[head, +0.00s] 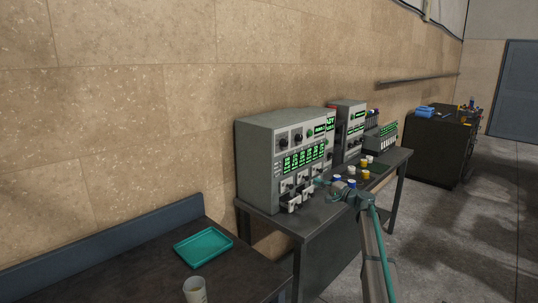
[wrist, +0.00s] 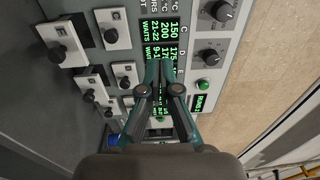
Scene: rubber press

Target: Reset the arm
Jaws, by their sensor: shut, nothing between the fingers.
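My arm reaches from the lower right of the head view to the front of a grey press machine (head: 262,160) with green displays. My gripper (head: 320,183) is at the machine's front, near its lower drawers (head: 291,205). In the wrist view my gripper (wrist: 160,68) is shut and empty, its fingertips together in front of the green display panel (wrist: 165,35). I cannot tell whether the fingertips touch the panel. Drawers with black knobs (wrist: 58,45) stand at the left of the wrist view, and dials (wrist: 218,12) at the right.
The machine stands on a dark table (head: 312,222) with a second machine (head: 348,125) and several small yellow, white and blue-capped jars (head: 364,173) behind. A teal tray (head: 203,247) and a pale cup (head: 194,290) are on the nearer bench. Open floor lies at the right.

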